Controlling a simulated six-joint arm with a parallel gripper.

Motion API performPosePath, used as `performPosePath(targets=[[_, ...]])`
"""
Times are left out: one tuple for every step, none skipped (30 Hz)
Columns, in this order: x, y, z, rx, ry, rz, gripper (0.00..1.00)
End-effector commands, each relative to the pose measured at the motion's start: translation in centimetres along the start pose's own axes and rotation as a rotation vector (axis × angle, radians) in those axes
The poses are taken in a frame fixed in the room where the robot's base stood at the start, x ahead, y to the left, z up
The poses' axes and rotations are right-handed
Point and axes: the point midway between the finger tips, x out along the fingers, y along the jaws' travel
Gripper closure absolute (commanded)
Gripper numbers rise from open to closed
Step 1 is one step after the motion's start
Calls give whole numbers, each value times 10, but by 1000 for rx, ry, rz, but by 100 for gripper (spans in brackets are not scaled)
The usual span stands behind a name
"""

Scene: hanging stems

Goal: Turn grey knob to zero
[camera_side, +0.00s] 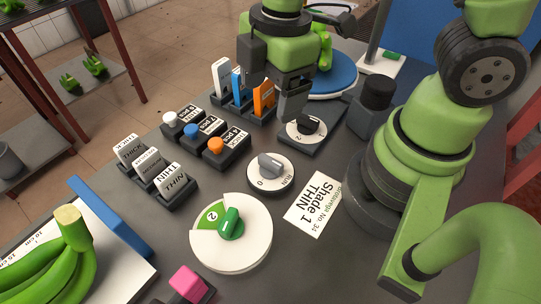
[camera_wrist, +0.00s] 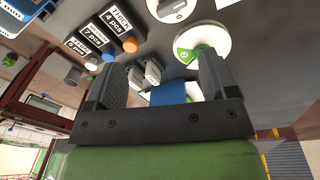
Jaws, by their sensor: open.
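The grey knob (camera_side: 270,164) sits on a round white dial (camera_side: 256,176) marked 0 and RUN, at the middle of the side view. Its bar lies slanted from upper left to lower right, its lower-right end on the RUN side, not over the 0. The dial also shows cut off at the top of the wrist view (camera_wrist: 181,10). My gripper (camera_side: 273,98) is open and empty, above and behind the grey knob, over the orange tag and the black knob's dial. It is apart from the grey knob. In the wrist view its fingers (camera_wrist: 163,75) are spread wide.
A green knob (camera_side: 230,223) on a white disc stands in front. A black knob (camera_side: 308,124) is behind. Coloured buttons (camera_side: 216,145) and labelled blocks (camera_side: 172,182) stand left. A flat card (camera_side: 316,204) lies right. Bananas (camera_side: 50,265) are front left.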

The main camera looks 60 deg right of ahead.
Motion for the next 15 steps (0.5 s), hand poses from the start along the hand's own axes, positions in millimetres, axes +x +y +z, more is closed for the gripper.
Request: performPosePath(targets=[[14, -4, -2, -96, -26, -30, 21], [20, -6, -3, -146, -35, -42, 21], [26, -7, -4, -202, -44, -54, 21], [30, -8, -4, -236, -50, -63, 21], [33, -9, -4, -264, -54, -68, 21], [36, -10, -5, -293, -58, -75, 21], [38, -11, -5, -308, -59, -78, 21], [40, -11, -5, -318, -61, -81, 21], [42, -12, -5, -326, -63, -83, 21], [44, -12, -5, -329, -63, -83, 21], [47, -12, -4, -329, -63, -84, 21], [50, -12, -4, -328, -64, -86, 21], [54, -13, -4, -326, -64, -86, 21], [58, -13, -3, -325, -64, -87, 21], [64, -14, -2, -325, -65, -88, 21]])
